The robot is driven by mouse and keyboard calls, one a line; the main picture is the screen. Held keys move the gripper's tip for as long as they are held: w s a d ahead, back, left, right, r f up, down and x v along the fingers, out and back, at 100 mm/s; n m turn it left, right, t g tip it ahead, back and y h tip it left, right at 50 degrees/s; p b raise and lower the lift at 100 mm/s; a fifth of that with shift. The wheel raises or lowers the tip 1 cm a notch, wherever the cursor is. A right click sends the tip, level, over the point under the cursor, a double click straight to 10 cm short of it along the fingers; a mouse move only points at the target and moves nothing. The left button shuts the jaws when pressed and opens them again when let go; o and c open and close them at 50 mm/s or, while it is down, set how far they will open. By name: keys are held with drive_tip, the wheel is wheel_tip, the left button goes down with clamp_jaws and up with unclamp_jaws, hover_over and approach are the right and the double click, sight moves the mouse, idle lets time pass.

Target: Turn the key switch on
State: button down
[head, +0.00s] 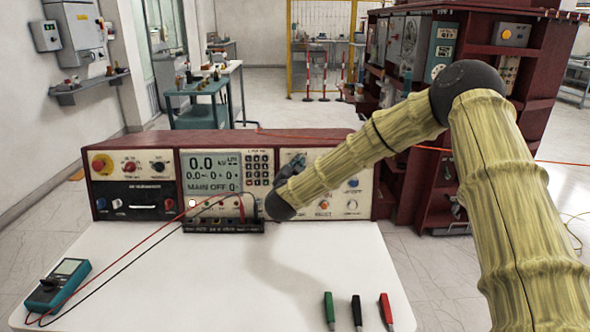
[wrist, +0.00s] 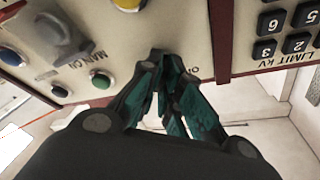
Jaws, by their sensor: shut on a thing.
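The red-framed control console (head: 130,139) stands at the back of the white table, and its display (head: 212,173) reads 0.0 kV and MAIN OFF. My gripper (wrist: 165,62) is at the panel face in the wrist view, its teal-padded fingers closed together at the key switch position. The key itself is hidden between the fingertips, so its turn angle cannot be seen. In the head view, my wrist covers most of the gripper at the left side of the console's right panel (head: 367,170).
A multimeter (head: 60,283) and coloured clips (head: 357,311) lie on the table.

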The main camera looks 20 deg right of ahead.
drive_tip(key=shift+r+m+g, duration=0.15)
drive_tip(key=shift+m+g, duration=0.15)
drive_tip(key=shift+m, duration=0.5)
drive_tip(key=shift+m+h, duration=0.3)
drive_tip(key=c, duration=1.6)
unclamp_jaws()
drive_tip(key=v, duration=1.2)
drive_tip(key=shift+b, duration=0.3)
